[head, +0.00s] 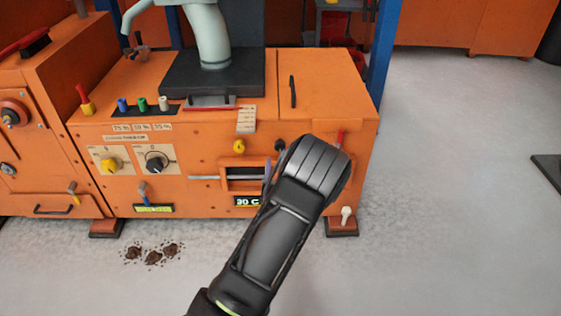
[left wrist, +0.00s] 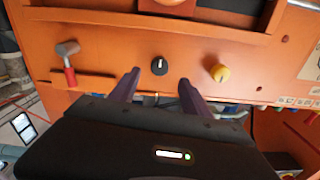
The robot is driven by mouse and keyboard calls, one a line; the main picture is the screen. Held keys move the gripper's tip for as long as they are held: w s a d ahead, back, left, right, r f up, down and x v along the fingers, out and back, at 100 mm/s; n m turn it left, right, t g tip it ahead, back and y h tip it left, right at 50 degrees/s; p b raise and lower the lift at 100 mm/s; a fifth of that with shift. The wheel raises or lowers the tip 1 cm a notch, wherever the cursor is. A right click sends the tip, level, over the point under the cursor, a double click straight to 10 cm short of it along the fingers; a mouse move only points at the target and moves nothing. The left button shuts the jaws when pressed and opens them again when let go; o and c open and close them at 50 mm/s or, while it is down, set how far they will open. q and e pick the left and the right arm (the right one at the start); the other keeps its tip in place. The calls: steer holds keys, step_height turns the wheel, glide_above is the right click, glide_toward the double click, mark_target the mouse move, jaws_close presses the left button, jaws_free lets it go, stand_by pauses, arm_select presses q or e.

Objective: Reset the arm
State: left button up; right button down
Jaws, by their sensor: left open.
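My left arm comes in from the bottom of the head view and reaches the front of the orange machine (head: 222,150). Its dark wrist hides most of my left gripper (head: 270,170). In the left wrist view my left gripper (left wrist: 160,90) is open, its two purple fingers apart with nothing held between them. A small black knob (left wrist: 159,66) shows on the orange panel between and beyond the fingertips. A yellow knob (left wrist: 221,73) is to the right of it. A red-handled lever (left wrist: 69,66) is at left. My right gripper is not in view.
The machine's front carries a slot (head: 243,173), a "30 C" display (head: 247,201) and two dials (head: 111,163). Brown clumps (head: 154,256) lie on the floor. A blue post (head: 383,55) stands at the machine's right; grey floor is open beyond it.

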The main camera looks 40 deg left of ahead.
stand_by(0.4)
arm_select(q)
steer(key=s+d+f+m+g+h, duration=0.1)
steer(key=s+d+f+g+h, duration=0.3)
steer(key=s+d+f, duration=0.5)
steer(key=s+d+f+m+g+h, duration=0.1)
steer(key=s+d+f+g+h, duration=0.25)
steer(key=d+f, duration=0.7)
steer(key=s+d+f+m+g+h, duration=0.1)
steer(key=s+d+f+g+h, duration=0.2)
steer(key=s+d, duration=0.5)
steer(key=s+d+f+m+g+h, duration=0.1)
steer(key=s+d+g+h, duration=0.25)
steer(key=s+d, duration=0.5)
step_height(320, 180, up, 35)
steer(key=s+d+h+p, duration=0.1)
steer(key=p, duration=3.3)
steer(key=shift+s+p, duration=0.3)
steer(key=shift+p, duration=0.05)
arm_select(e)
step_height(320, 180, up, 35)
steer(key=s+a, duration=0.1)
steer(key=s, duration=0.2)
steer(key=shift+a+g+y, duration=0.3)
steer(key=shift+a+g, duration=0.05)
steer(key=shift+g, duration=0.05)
arm_select(q)
steer(key=shift+d+f, duration=0.1)
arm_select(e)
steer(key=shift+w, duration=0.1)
